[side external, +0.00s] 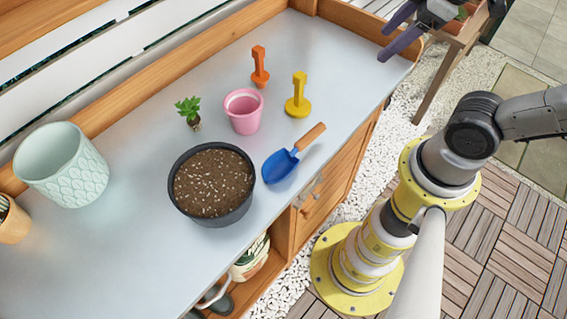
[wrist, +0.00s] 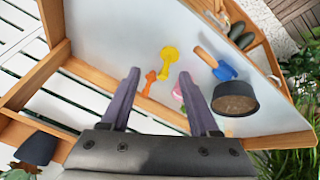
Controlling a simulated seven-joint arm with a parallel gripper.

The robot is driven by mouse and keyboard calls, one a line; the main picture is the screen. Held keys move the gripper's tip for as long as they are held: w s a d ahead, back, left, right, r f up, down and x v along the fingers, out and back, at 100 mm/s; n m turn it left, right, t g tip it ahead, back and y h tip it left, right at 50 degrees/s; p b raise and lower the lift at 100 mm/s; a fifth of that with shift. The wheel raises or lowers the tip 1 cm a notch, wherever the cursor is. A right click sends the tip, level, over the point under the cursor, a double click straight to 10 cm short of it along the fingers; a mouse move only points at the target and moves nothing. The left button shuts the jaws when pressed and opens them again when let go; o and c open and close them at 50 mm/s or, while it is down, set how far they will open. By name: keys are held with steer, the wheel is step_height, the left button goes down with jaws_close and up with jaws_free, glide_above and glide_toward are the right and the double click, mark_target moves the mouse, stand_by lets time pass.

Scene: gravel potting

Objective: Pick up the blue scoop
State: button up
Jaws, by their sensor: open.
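The blue scoop (side external: 281,163) lies on the grey bench top. Its wooden handle (side external: 311,136) points up and right, toward the front edge. It also shows in the wrist view (wrist: 223,71), to the right of my fingers. My gripper (side external: 384,40) is at the top right of the side view, above the far right end of the bench and well away from the scoop. In the wrist view my gripper (wrist: 158,95) has its two fingers spread, with nothing held between them.
A dark bowl of soil (side external: 212,184) stands just left of the scoop. A pink pot (side external: 243,112), an orange tool (side external: 260,68), a yellow tool (side external: 298,96) and a small succulent (side external: 189,112) stand behind. A pale green pot (side external: 63,166) is at left. The bench's right end is clear.

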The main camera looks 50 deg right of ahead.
steer(key=w+a+f+n+g, duration=0.2)
steer(key=w+a+f+n, duration=0.15)
steer(key=a+n, duration=0.35)
steer(key=n+g, duration=0.2)
steer(key=n, duration=0.3)
glide_toward(310, 135)
steer(key=f, duration=0.3)
steer(key=w+f, duration=0.1)
steer(key=f, duration=0.7)
steer(key=shift+w, duration=0.15)
steer(key=shift+c, duration=0.4)
jaws_close()
